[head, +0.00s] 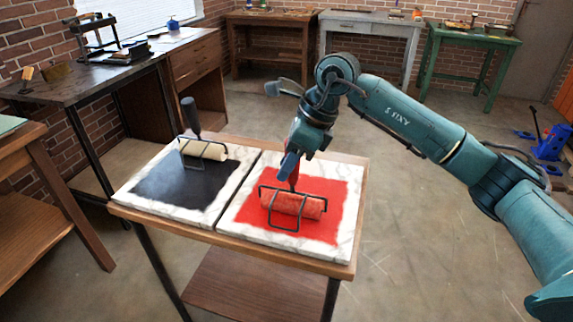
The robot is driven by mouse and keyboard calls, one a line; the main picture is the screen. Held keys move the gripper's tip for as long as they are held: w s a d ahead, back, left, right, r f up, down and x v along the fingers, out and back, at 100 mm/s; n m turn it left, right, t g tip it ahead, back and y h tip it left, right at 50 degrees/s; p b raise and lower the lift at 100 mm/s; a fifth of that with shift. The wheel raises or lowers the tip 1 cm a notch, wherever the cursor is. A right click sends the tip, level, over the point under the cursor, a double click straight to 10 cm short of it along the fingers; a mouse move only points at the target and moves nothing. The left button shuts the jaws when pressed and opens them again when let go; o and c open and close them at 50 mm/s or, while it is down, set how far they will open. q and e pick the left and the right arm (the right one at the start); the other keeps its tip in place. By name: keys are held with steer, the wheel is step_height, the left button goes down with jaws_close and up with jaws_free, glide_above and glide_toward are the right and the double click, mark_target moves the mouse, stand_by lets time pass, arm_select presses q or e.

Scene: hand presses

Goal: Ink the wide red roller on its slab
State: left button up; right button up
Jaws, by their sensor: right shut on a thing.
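The wide red roller (292,205) is at the red-inked slab (241,212), in the middle of its red patch, with its wire frame around it and its handle pointing up. My right gripper (291,163) is above the roller and shut on its red handle, partly hiding it. The roller's surface is red. It appears to touch the ink, though the exact contact is hard to tell. My left gripper is not in view.
A black-inked slab (150,197) lies on the left of the same table, with a cream roller (203,150) with a dark upright handle at its back edge. A workbench with a press (97,30) stands at the left.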

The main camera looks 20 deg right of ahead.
steer(key=shift+w+d+p, duration=0.65)
steer(key=shift+w+d, duration=2.35)
steer(key=shift+w, duration=1.5)
steer(key=s+a+b, duration=0.1)
steer(key=s+a, duration=0.7)
steer(key=s, duration=0.4)
steer(key=shift+s+a, duration=0.2)
steer(key=shift+r, duration=0.2)
step_height(320, 180, up, 5)
steer(key=p, duration=0.2)
steer(key=shift+f+p, duration=0.15)
steer(key=shift+p, duration=0.2)
